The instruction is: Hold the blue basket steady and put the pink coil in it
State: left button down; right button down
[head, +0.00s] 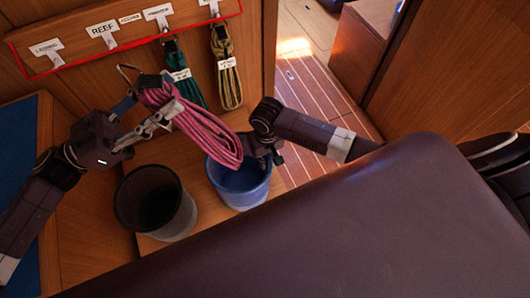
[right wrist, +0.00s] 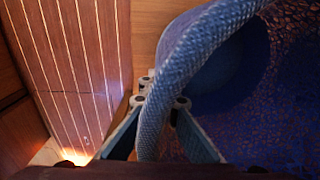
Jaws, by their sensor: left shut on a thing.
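The pink coil (head: 205,130) hangs slanting from my left gripper (head: 158,120), which is shut on it near its upper end. The coil's lower end overlaps the far rim of the blue basket (head: 238,188) in the head view; its height above the basket is hard to tell. My right gripper (head: 272,155) is at the basket's far right rim. In the right wrist view, the fingers of the right gripper (right wrist: 162,97) close from both sides on the thick blue rim of the basket (right wrist: 200,50). The basket stands upright; its inside is partly hidden.
A black bin (head: 155,203) stands left of the basket on the wooden ledge. A labelled hook rack (head: 120,28) on the wall holds a green coil (head: 184,75) and a yellow coil (head: 226,68). A dark padded surface (head: 330,225) fills the near side.

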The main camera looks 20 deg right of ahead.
aim_at(160, 80)
pick_arm(q)
jog(key=shift+f, duration=3.15)
jog(key=c, duration=1)
grip_release()
jog(key=shift+c, duration=0.2)
jog(key=shift+f, duration=0.2)
notch_tip(160, 80, up, 10)
jog(key=shift+r, duration=0.2)
pick_arm(e)
jog(key=shift+s, duration=0.1)
jog(key=c, duration=2.1)
grip_release()
jog(key=shift+r, duration=0.15)
